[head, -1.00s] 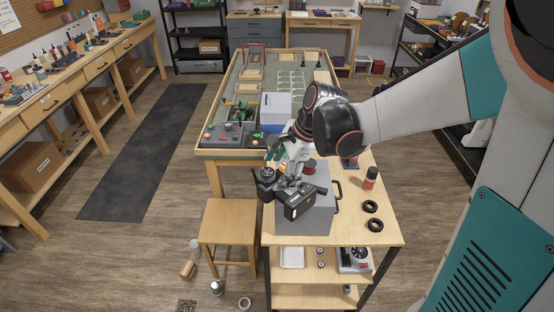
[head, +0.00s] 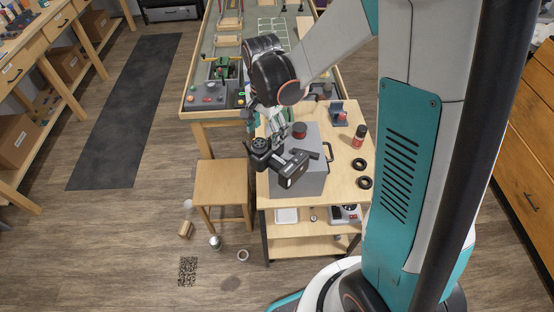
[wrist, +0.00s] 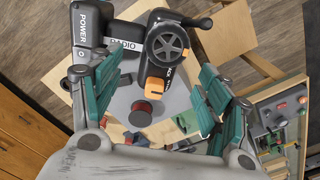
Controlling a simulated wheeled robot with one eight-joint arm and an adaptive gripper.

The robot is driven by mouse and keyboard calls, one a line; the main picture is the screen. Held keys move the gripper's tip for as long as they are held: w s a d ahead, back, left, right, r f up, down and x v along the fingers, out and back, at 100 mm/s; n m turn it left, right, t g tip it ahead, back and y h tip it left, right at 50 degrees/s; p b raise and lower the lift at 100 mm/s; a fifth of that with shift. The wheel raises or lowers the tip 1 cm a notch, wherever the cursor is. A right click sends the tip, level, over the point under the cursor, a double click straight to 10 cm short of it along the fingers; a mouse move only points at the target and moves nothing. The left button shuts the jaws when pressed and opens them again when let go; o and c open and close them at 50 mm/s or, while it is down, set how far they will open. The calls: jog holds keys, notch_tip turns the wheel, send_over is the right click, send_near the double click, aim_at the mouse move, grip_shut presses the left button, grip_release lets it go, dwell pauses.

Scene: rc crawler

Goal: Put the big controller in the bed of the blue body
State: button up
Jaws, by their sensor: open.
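The big controller (head: 284,166) is black, with a wheel, a boxy end and an orange trigger. In the wrist view the controller (wrist: 128,38) shows "POWER" and "RADIO" lettering and spans the upper middle. My gripper (head: 274,130) is right behind and above it. In the wrist view my gripper's (wrist: 157,88) teal fingers are spread apart, with the wheel and trigger partly between them. I cannot make out the blue body now; my arm covers part of the far table.
A wooden stool (head: 222,182) is at left.

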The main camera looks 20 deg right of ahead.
aim_at(279, 160)
jog(key=shift+w+f, duration=0.15)
jog(key=shift+f, duration=2.7)
jog(key=c, duration=1.5)
jog(key=shift+r, duration=0.1)
jog(key=shift+c, duration=0.2)
